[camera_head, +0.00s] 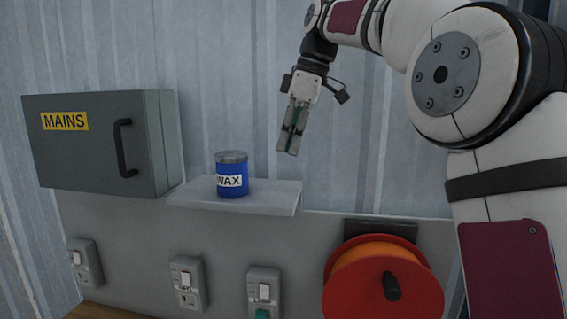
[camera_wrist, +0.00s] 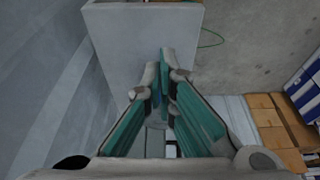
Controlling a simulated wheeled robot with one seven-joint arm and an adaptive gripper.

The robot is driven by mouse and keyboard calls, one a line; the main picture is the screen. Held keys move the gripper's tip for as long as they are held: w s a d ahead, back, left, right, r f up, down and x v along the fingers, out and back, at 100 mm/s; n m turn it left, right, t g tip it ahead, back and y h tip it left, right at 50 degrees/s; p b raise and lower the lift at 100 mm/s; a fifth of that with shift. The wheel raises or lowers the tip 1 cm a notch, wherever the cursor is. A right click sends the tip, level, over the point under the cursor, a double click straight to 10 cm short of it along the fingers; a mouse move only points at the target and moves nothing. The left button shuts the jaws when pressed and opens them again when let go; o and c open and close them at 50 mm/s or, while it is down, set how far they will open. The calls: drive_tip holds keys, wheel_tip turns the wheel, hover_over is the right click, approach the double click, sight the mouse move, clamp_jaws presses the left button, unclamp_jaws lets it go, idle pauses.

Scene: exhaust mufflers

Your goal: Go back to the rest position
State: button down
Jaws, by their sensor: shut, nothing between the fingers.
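In the wrist view the fingers of my gripper (camera_wrist: 162,68) come together in front of a grey flat-topped surface. My arm comes in from the upper right of the head view and is bent. No held object shows in either view.
A blue WAX tin (camera_head: 232,176) stands on the small grey shelf (camera_head: 284,196). A grey MAINS box (camera_head: 95,142) with a black handle is on the wall at left. Below are several switched sockets (camera_head: 187,284) and an orange-red reel (camera_head: 384,285). Cardboard boxes (camera_wrist: 268,118) show in the wrist view.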

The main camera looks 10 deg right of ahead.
drive_tip(key=s+r+m+t+h, duration=0.15)
drive_tip(key=s+m, duration=0.25)
drive_tip(key=s, duration=0.4)
drive_tip(key=s+d+f+m+t+h, duration=0.1)
drive_tip(key=s+f+m, duration=0.3)
drive_tip(key=s+f, duration=0.5)
drive_tip(key=s+d+f+m+t, duration=0.1)
drive_tip(key=s+d+f+m, duration=0.3)
drive_tip(key=s+f, duration=0.5)
drive_tip(key=s+m, duration=0.1)
drive_tip(key=s, duration=0.4)
drive_tip(key=shift+s+f+m+t+h, duration=0.15)
drive_tip(key=shift+f+m+t+h, duration=0.1)
drive_tip(key=shift+m+t+h, duration=0.1)
drive_tip(key=shift+d, duration=0.1)
